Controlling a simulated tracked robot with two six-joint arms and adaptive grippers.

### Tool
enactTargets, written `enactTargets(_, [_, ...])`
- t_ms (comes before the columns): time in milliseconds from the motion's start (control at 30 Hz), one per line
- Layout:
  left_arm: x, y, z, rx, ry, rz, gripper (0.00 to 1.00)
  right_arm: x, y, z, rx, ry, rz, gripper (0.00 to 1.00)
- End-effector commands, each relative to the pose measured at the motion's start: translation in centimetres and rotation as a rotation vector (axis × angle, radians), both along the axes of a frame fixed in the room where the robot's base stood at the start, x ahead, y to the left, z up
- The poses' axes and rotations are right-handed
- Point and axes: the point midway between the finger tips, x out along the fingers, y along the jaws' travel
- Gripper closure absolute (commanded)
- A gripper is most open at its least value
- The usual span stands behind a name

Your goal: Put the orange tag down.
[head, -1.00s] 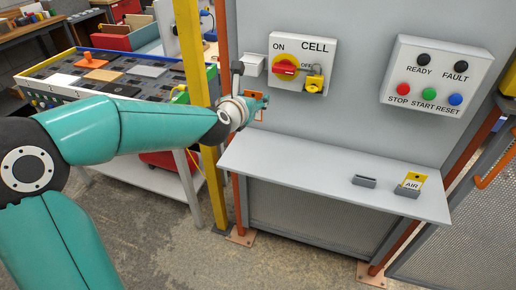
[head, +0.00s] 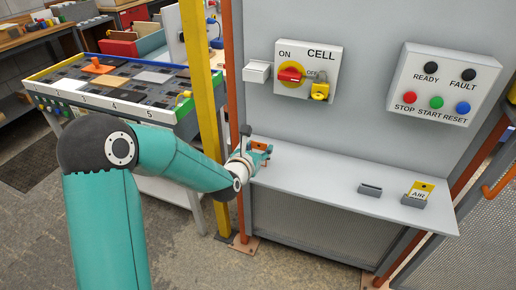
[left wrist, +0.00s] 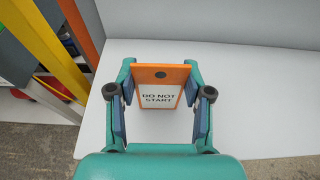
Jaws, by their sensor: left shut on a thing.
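My left gripper (head: 260,154) is shut on the orange tag (head: 259,146), at the left end of the grey shelf (head: 320,180). In the left wrist view the tag (left wrist: 160,76) is between the two fingers of the gripper (left wrist: 160,110). The tag has an orange border, a dark hole at the top and a white face reading DO NOT START. The shelf (left wrist: 260,115) shows behind and below it. I cannot tell whether the tag touches the shelf. My right gripper is not in view.
A small dark holder (head: 370,190) and a yellow AIR tag (head: 421,188) in a holder stand on the shelf's right. The shelf's middle is clear. Above are the CELL switch box (head: 325,57) and button panel (head: 440,85). A yellow post (head: 202,90) stands left.

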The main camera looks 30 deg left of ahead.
Motion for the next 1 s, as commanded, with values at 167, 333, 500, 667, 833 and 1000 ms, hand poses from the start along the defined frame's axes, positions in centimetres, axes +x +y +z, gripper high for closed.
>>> enactTargets(167, [0.0,0.0,0.0,0.000,0.000,0.001,0.65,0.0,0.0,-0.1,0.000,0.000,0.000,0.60])
enactTargets(333, [0.0,0.0,-0.1,0.001,0.000,0.001,0.37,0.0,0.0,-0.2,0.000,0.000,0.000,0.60])
enactTargets(500, [0.0,0.1,0.0,0.001,0.000,0.001,0.25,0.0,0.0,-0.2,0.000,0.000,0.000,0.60])
enactTargets(667, [0.0,0.1,0.0,0.000,0.000,0.001,0.25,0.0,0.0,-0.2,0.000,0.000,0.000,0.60])
enactTargets(833, [-0.3,0.0,0.1,0.000,0.000,0.001,0.25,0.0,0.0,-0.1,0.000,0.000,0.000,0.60])
enactTargets(1000, [-2.2,-0.4,0.7,0.002,-0.002,0.001,0.25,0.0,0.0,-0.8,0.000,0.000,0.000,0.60])
